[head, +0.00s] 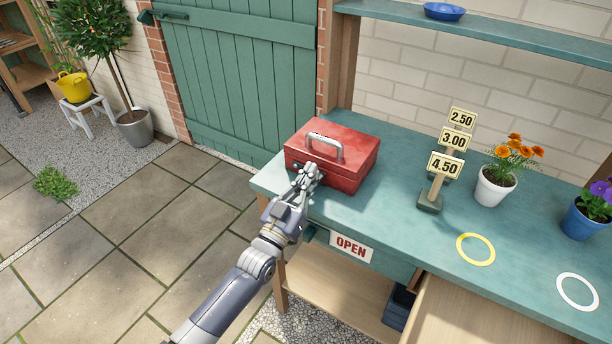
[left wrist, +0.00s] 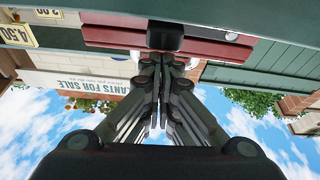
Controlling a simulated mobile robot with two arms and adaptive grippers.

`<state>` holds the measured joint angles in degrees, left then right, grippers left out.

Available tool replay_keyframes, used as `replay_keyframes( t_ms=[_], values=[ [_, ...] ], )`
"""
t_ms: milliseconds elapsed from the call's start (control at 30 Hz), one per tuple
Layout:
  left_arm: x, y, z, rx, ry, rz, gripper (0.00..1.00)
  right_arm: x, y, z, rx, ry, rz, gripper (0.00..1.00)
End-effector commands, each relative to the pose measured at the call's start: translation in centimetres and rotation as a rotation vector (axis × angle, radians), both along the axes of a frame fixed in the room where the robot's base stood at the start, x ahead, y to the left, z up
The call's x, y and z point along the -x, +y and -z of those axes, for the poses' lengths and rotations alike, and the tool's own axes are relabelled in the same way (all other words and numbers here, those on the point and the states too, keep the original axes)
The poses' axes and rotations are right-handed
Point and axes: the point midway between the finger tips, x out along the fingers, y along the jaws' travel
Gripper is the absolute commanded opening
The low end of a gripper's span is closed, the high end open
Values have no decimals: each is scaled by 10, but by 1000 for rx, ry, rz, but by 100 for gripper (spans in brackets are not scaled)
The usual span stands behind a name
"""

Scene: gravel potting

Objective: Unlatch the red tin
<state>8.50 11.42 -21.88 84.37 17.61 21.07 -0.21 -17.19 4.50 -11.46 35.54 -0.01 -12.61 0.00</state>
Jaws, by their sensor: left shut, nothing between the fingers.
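The red tin (head: 340,152) stands on the left end of the green bench, its lid down and its grey handle on top. My left gripper (head: 308,172) is at the tin's front face, its fingers shut with nothing between them. In the left wrist view the fingertips (left wrist: 160,62) are close together right by a dark latch (left wrist: 165,36) on the red tin (left wrist: 212,45). I cannot tell whether they touch the latch. In the head view the gripper hides the latch. My right gripper is in neither view.
The green bench top (head: 400,205) has price signs (head: 444,166), a pot of orange flowers (head: 497,183) and a pot of purple flowers (head: 588,212) to the right. Yellow (head: 475,249) and white (head: 577,291) rings lie near the front. An OPEN sign (head: 351,246) hangs on the front edge.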

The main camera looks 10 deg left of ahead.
Motion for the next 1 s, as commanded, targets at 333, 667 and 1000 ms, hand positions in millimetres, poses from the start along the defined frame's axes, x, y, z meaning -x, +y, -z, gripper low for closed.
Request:
replay_keyframes(
  t_ms=[333,667,1000],
  values=[
    [1,-3,7,-85,-31,1,0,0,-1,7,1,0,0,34],
    [1,-3,7,-91,-32,0,0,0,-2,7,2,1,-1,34],
    [-2,-2,-7,-89,-34,0,0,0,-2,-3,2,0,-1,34]
  ],
)
